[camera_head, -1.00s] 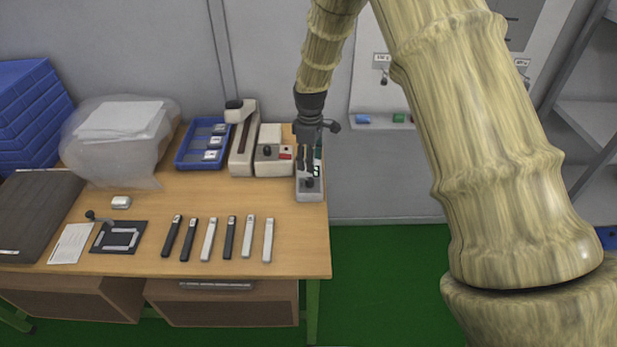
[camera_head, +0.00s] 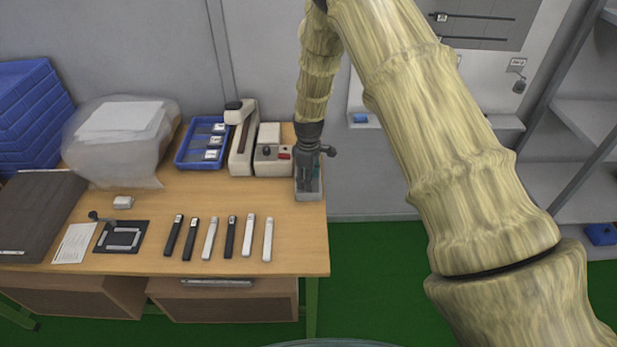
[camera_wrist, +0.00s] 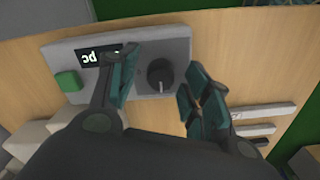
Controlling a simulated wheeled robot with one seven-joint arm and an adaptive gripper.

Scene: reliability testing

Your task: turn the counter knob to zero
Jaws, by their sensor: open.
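The counter (camera_head: 311,189) is a grey box at the right edge of the table, mostly hidden behind my gripper in the head view. In the wrist view the counter (camera_wrist: 178,40) shows a dark display (camera_wrist: 98,56) with light characters that I cannot read surely, and a green button (camera_wrist: 68,82). Its round black knob (camera_wrist: 160,73) has a pale pointer mark. My gripper (camera_wrist: 160,92) is open, with one teal-padded finger on each side of the knob. The fingers look apart from the knob; their height above it is unclear. In the head view my gripper (camera_head: 307,180) points down over the counter.
Left of the counter stand a beige box with a small knob (camera_head: 272,160), a press-like device (camera_head: 242,140) and a blue tray (camera_head: 203,145). Several black and white bars (camera_head: 230,237) lie at the front. The table's right edge is close to the counter.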

